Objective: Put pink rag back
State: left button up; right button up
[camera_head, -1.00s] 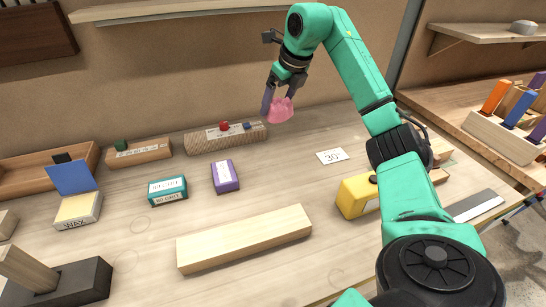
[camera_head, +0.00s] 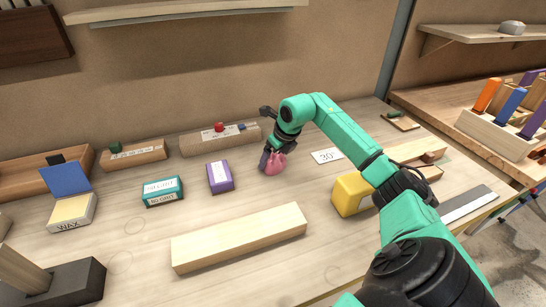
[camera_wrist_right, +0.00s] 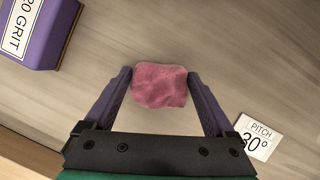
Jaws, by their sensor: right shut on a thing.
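The pink rag (camera_head: 275,163) is a crumpled lump held between the fingers of my right gripper (camera_head: 269,158), just above or at the table top, right of the purple block. In the right wrist view the rag (camera_wrist_right: 160,85) sits between the two purple fingertips of the right gripper (camera_wrist_right: 160,82). Whether the rag touches the table is hard to tell. My left gripper does not show.
A purple 120 grit block (camera_head: 220,178) stands left of the rag, and a teal 80 grit block (camera_head: 162,191) further left. A white 30° pitch card (camera_head: 327,156) lies right. A long wooden bar (camera_head: 238,238) lies in front, and a labelled wooden holder (camera_head: 200,142) behind.

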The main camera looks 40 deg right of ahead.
jog(key=o, duration=0.9)
jog(key=b+v, duration=0.1)
jog(key=v, duration=1.1)
jog(key=shift+r, duration=0.1)
